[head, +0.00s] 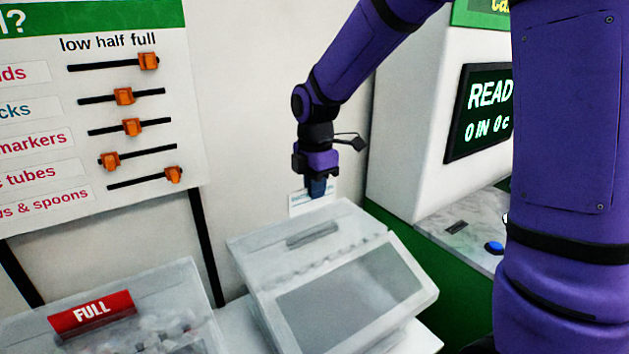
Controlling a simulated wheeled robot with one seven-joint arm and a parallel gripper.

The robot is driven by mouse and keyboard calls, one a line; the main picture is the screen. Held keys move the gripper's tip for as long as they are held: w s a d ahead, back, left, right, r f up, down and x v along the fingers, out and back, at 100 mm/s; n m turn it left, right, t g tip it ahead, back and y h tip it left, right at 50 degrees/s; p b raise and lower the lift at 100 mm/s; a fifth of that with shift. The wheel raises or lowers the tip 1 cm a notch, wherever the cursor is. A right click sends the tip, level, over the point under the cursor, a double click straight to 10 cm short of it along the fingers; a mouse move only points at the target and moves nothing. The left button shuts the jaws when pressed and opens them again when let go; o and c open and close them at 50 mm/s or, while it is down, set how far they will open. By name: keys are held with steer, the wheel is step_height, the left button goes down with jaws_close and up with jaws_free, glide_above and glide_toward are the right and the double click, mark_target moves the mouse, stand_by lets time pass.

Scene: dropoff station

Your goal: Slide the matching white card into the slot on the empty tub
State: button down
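A white card (298,205) with a line of small blue print, too small to read, hangs upright from my gripper (317,192). The fingers overlap the card's upper right part and look shut on it. The card is over the back edge of a translucent whitish tub (262,243), behind a narrow grey slot (312,234) in the tub's top. The card's lower edge looks apart from the slot; the exact gap is hard to judge. No contents show in this tub.
Another tub (180,290), with a red FULL card (92,312) and mixed contents, stands at lower left. A slider board (100,120) is on the left. A white machine with a READ screen (488,110) and blue button (494,247) is at right.

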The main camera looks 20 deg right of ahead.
steer(key=shift+f, duration=3.05)
steer(key=shift+f, duration=0.8)
steer(key=c, duration=1.2)
jaws_free()
steer(key=shift+c, duration=0.2)
steer(key=shift+r, duration=0.1)
step_height(320, 180, up, 11)
steer(key=shift+f, duration=0.2)
